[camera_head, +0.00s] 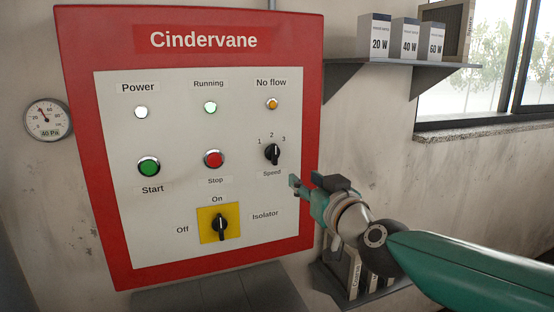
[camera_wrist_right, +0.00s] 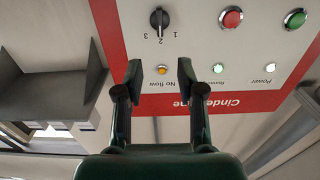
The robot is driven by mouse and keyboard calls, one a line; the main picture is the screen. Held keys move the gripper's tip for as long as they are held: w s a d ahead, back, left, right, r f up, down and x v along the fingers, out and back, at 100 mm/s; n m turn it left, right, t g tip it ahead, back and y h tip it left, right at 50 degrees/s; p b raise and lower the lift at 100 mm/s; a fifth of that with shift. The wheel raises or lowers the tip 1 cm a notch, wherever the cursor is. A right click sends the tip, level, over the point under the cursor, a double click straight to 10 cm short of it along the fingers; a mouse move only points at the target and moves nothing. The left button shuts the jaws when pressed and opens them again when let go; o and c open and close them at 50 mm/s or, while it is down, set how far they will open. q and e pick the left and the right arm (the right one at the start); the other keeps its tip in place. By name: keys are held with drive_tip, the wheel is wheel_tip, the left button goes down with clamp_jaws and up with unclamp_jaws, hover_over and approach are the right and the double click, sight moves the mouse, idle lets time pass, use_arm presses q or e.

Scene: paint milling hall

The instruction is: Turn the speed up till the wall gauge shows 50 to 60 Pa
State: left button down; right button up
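The black Speed knob (camera_head: 272,154) sits at the right of the Cindervane panel, with marks 1, 2 and 3 above it. Its pointer looks aimed at 2; the knob also shows upside down in the right wrist view (camera_wrist_right: 159,19). The round wall gauge (camera_head: 47,119) hangs left of the panel and its label reads 40 Pa. My right gripper (camera_head: 300,186) is below and right of the knob, apart from it. In the right wrist view its two fingers (camera_wrist_right: 162,82) are spread with nothing between them. My left gripper is in neither view.
The green Start button (camera_head: 149,167), red Stop button (camera_head: 214,159) and Isolator switch (camera_head: 220,224), set to On, share the panel (camera_head: 120,240). The Power and Running lamps look lit; the No flow lamp (camera_head: 272,104) is orange. A shelf (camera_head: 400,68) with boxes juts out at upper right.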

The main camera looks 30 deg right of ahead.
sight(276, 156)
drive_tip(key=p+x, duration=0.1)
drive_tip(key=x, duration=1.5)
drive_tip(key=shift+w+d+f, duration=0.1)
drive_tip(key=shift+w+d, duration=0.1)
drive_tip(key=shift+w, duration=0.15)
clamp_jaws()
drive_tip(key=shift+a, duration=0.1)
